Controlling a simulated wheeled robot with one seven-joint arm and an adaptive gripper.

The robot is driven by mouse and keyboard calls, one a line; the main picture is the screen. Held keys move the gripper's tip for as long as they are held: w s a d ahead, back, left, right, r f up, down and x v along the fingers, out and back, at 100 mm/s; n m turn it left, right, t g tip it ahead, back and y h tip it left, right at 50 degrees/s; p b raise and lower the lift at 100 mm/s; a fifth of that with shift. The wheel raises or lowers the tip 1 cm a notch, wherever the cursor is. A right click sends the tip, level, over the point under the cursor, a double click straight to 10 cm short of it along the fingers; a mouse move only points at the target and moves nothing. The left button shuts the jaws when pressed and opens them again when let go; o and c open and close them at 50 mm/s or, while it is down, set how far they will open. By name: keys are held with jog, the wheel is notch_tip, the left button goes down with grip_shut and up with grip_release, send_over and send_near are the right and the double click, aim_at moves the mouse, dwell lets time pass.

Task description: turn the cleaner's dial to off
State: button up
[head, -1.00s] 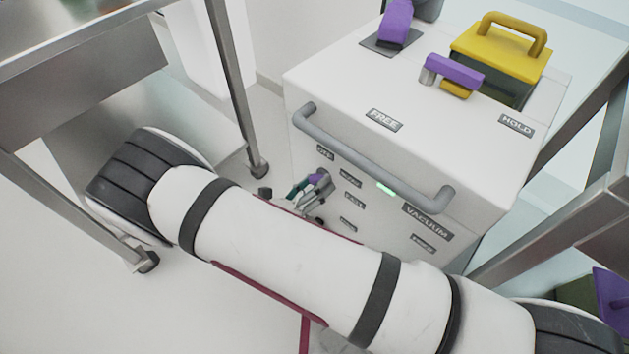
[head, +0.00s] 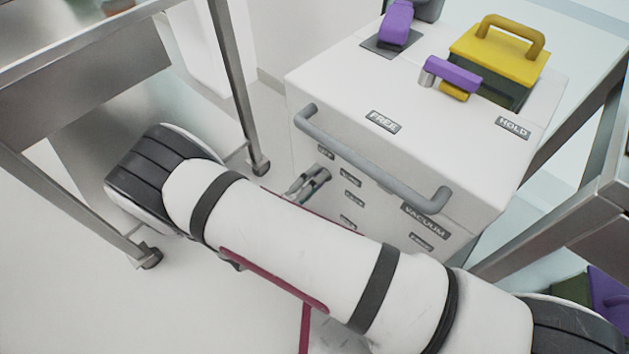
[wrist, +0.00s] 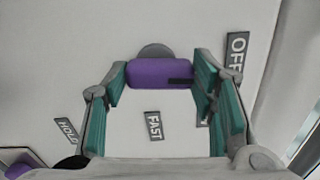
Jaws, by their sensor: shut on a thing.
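The cleaner (head: 345,90) is a white box with a grey bar handle (head: 375,160) along its upper front edge. In the wrist view its purple dial (wrist: 152,75) lies level between my gripper's teal-padded fingers. My gripper (wrist: 161,78) is shut on the dial's two ends. The dial's black mark is at its right end, on the side of the OFF label (wrist: 236,54). A FAST label (wrist: 153,126) lies below the dial, and another label is mostly hidden behind the right finger. In the head view my gripper (head: 309,181) is at the cleaner's front, with the dial hidden.
Metal trolleys stand at the left (head: 232,90) and right (head: 570,130), close to the cleaner. Its top carries a purple lever (head: 396,24), a purple latch (head: 453,73) and a yellow-handled block (head: 500,50). My arm crosses the floor in front.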

jog(key=shift+n, duration=0.6)
jog(key=o, duration=1.1)
jog(key=shift+o, duration=0.2)
jog(key=v, duration=1.2)
jog(key=shift+a, duration=0.1)
